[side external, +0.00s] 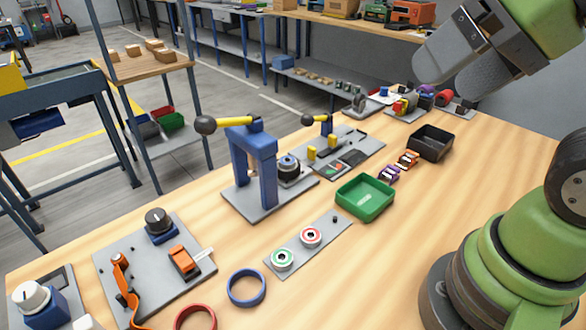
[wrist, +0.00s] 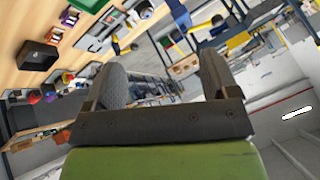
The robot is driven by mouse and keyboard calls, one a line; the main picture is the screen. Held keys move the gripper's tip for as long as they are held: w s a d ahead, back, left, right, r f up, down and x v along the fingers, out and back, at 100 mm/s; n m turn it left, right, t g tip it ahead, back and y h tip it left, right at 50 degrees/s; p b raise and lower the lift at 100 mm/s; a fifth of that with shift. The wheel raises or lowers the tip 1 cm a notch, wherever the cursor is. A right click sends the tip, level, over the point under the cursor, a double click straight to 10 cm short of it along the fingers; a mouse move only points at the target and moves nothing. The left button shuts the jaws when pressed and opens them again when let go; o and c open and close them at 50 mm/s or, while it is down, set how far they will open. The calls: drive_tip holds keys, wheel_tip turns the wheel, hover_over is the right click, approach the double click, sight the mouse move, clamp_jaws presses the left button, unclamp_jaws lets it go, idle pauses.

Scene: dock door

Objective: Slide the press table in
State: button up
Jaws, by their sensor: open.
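A blue arch-shaped press (side external: 262,165) with a yellow lever and a black ball knob stands upright on a grey base plate (side external: 245,203) in the middle of the bench in the side view. A round black and silver piece (side external: 288,166) sits just right of the arch's far leg, and it seems to be the press table or a part on it. The arch hides part of the base. My gripper (side external: 472,66) is high at the upper right, well away from the press. In the wrist view my gripper (wrist: 160,64) is open with nothing between its fingers.
A green tray (side external: 365,197) and a black tray (side external: 430,143) stand right of the press. A button plate (side external: 308,245) lies in front, with a blue ring (side external: 246,287) beside it. A clamp fixture (side external: 345,150) stands behind. The wood near my base is clear.

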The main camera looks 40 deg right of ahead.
drive_tip(key=shift+w+r, duration=0.1)
drive_tip(key=shift+w, duration=0.05)
drive_tip(key=c, duration=0.5)
drive_tip(key=shift+n+g+h, duration=0.3)
drive_tip(key=shift+n+g, duration=0.2)
drive_tip(key=shift+g, duration=0.4)
drive_tip(key=w, duration=0.2)
drive_tip(key=w+d+r, duration=0.1)
drive_tip(key=w, duration=0.2)
drive_tip(key=w+r, duration=0.1)
drive_tip(key=w, duration=0.2)
drive_tip(key=shift+w+d, duration=0.15)
drive_tip(key=shift+d, duration=0.1)
drive_tip(key=shift+c, duration=1.4)
drive_tip(key=n+g+h, duration=0.1)
drive_tip(key=n+g, duration=0.2)
drive_tip(key=g, duration=0.2)
hover_over(313, 148)
wheel_tip(313, 148, down, 22)
wheel_tip(313, 148, down, 9)
drive_tip(key=shift+f, duration=0.1)
